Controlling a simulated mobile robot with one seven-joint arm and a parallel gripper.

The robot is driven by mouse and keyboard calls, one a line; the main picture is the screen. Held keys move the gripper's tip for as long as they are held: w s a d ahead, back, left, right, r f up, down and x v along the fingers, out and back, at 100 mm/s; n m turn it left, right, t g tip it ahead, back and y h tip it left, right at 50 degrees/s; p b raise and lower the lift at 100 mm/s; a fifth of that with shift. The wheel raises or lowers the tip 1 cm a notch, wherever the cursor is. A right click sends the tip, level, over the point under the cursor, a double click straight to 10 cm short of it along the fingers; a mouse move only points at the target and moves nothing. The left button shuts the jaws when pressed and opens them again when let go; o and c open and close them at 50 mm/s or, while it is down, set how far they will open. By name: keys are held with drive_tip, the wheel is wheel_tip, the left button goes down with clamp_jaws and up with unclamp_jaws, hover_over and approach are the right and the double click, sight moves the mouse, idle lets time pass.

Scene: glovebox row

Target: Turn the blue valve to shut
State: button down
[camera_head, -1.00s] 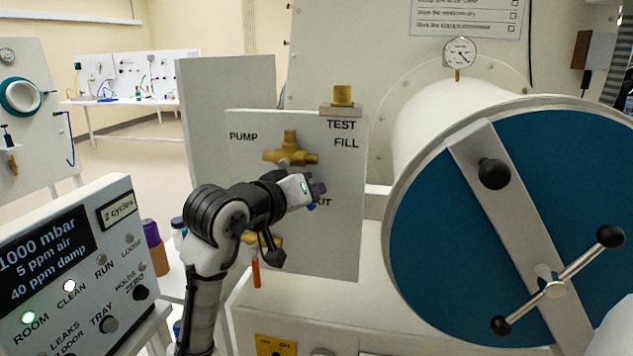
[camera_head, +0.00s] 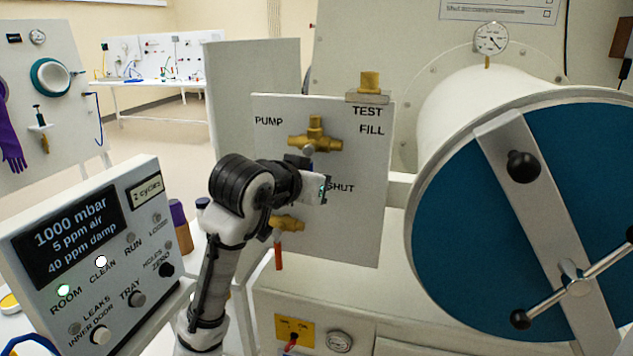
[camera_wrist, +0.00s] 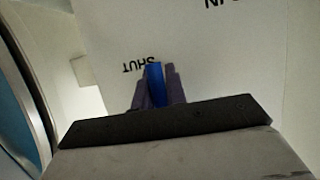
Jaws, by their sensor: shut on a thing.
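The blue valve handle (camera_wrist: 156,84) shows in the wrist view as a narrow blue bar between the two purple-grey fingers of my gripper (camera_wrist: 157,88), which is shut on it. The SHUT label (camera_wrist: 139,65) appears upside down beside the fingers. In the head view my gripper (camera_head: 313,180) is at the white valve panel (camera_head: 350,230), below the upper brass fitting (camera_head: 316,141) and left of the SHUT label. My gripper and wrist largely hide the blue handle there, so its exact angle is unclear.
A lower brass valve with a red handle (camera_head: 278,255) hangs close below my wrist. The big blue round door (camera_head: 470,200) with its crossbar stands to the right. A control box (camera_head: 85,250) reading 1000 mbar is at the left.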

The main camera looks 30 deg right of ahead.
idle(0.3)
drive_tip(key=c, duration=1.4)
unclamp_jaws()
drive_tip(key=shift+c, duration=0.2)
drive_tip(key=b+v, duration=0.2)
drive_tip(key=v, duration=1.1)
drive_tip(key=shift+s+a+r+b, duration=0.15)
drive_tip(key=shift+s+a+b, duration=0.05)
drive_tip(key=shift+a+b, duration=0.1)
